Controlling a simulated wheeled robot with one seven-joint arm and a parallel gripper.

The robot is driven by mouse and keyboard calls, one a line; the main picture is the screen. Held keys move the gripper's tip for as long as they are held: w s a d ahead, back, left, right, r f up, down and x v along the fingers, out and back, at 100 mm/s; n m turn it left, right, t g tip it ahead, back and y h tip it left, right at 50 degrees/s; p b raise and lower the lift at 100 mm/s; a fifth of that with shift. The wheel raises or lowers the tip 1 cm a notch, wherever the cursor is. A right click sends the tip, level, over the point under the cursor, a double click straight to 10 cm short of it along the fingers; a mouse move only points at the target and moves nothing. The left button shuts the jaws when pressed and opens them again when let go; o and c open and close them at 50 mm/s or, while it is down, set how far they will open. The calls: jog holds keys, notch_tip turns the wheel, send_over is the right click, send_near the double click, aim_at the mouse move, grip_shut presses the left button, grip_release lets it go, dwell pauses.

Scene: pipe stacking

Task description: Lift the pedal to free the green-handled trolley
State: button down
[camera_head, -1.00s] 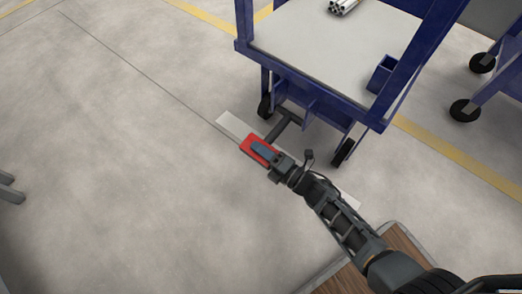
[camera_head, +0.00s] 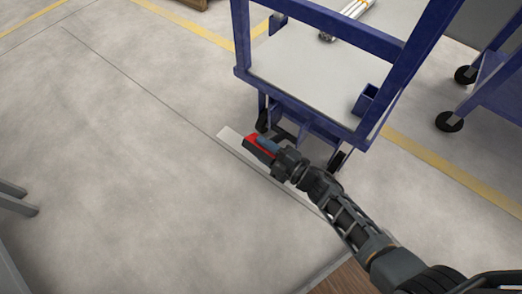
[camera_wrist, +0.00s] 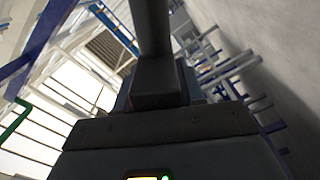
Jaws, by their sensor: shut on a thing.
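The blue trolley (camera_head: 305,125) with a grey shelf stands upright on black wheels in the head view. Its red pedal (camera_head: 252,140) sticks out low at the front, on a dark arm (camera_head: 284,132) from the trolley's underside. The pedal looks tilted, with its dark side showing. My gripper (camera_head: 267,146) is shut on the pedal and partly covers it. In the wrist view, a dark bar (camera_wrist: 152,30) runs down into my gripper. A green tube (camera_wrist: 14,122), probably the handle, shows at the left there; no green handle is in the head view.
A pale strip (camera_head: 229,137) lies on the floor below the pedal. Another blue trolley (camera_head: 497,88) stands at the right. Grey metal bars (camera_head: 18,197) show at the left edge. The floor at left is clear.

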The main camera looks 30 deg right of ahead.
jog(key=shift+w+d+r, duration=0.1)
jog(key=shift+d+r, duration=0.15)
jog(key=shift+r, duration=0.1)
jog(key=c, duration=0.8)
grip_release()
jog(key=p+v, duration=0.1)
jog(key=v, duration=0.7)
